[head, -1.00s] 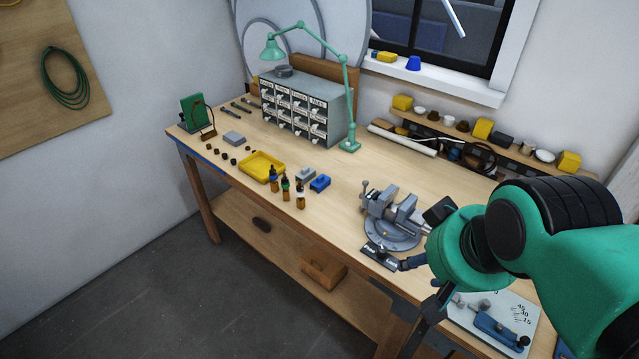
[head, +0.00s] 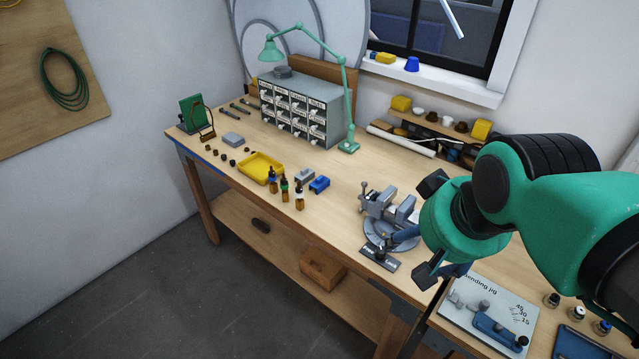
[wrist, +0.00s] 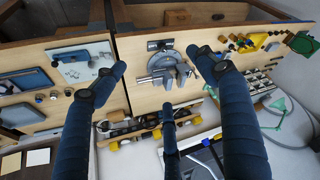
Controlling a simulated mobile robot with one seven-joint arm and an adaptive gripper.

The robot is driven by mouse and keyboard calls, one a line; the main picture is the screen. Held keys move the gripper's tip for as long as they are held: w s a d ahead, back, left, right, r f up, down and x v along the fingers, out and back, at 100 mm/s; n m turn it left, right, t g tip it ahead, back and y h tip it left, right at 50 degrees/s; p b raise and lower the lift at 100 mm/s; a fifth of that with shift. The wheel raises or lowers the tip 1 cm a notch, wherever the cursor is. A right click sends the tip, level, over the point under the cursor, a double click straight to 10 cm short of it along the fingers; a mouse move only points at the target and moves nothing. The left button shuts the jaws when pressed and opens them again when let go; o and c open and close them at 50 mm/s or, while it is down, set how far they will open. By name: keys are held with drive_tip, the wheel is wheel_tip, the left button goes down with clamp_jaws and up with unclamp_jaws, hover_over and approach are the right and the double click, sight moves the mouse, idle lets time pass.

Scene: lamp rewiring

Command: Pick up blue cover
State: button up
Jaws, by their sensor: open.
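A small blue block-shaped piece (head: 319,184), which looks like the blue cover, lies on the workbench (head: 345,225) beside a similar grey piece (head: 304,177). It sits right of the small amber bottles. My gripper (head: 413,245) is in the air near the vise, to the right of the blue piece and well apart from it. In the wrist view my gripper (wrist: 165,75) has its dark blue fingers spread with nothing between them. I cannot clearly pick out the blue piece in the wrist view.
The grey vise (head: 388,210) stands between my gripper and the blue piece. Amber bottles (head: 285,190) and a yellow tray (head: 260,168) are close to the piece's left. A drawer cabinet (head: 303,108) and green lamp (head: 348,146) stand behind. Bare bench lies between piece and vise.

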drive_tip(key=w+r+m+p, duration=0.1)
drive_tip(key=w+r, duration=0.3)
drive_tip(key=w, duration=0.5)
drive_tip(key=m+g+p, duration=0.5)
drive_tip(key=m+p, duration=0.2)
drive_tip(key=m, duration=0.1)
hover_over(321, 183)
wheel_tip(321, 183, down, 26)
drive_tip(key=shift+w+d+f, duration=0.1)
drive_tip(key=shift+f, duration=4.25)
drive_tip(key=shift+f, duration=0.1)
